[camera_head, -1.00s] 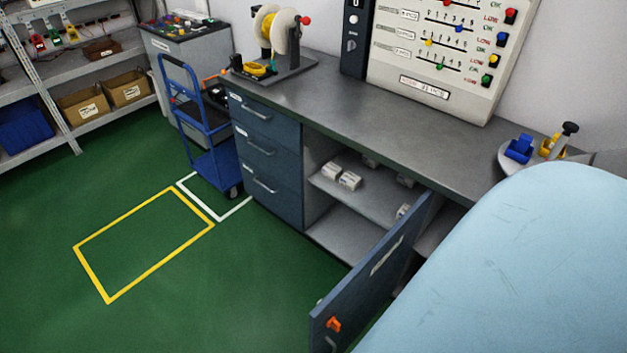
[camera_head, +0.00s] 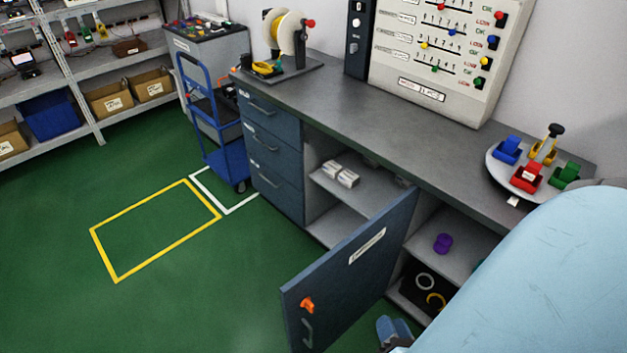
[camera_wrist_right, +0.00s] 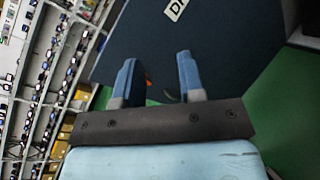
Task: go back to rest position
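My right gripper (camera_wrist_right: 158,80) shows in the right wrist view with its two blue fingers apart and nothing between them. In the head view only a bit of the right gripper (camera_head: 394,330) shows at the bottom, beside my large light-blue arm. It is close to the open cabinet door (camera_head: 352,268), apart from it as far as I can tell. The door has an orange latch and a handle low on its face; it fills the upper part of the right wrist view (camera_wrist_right: 200,35). My left gripper is not in view.
The grey workbench (camera_head: 370,115) carries a spool stand (camera_head: 287,40), a test panel (camera_head: 440,50) and a round tray (camera_head: 497,172) of coloured clips. A blue cart (camera_head: 225,160) stands left of the drawers. Green floor with a yellow outline (camera_head: 160,258) is clear at left.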

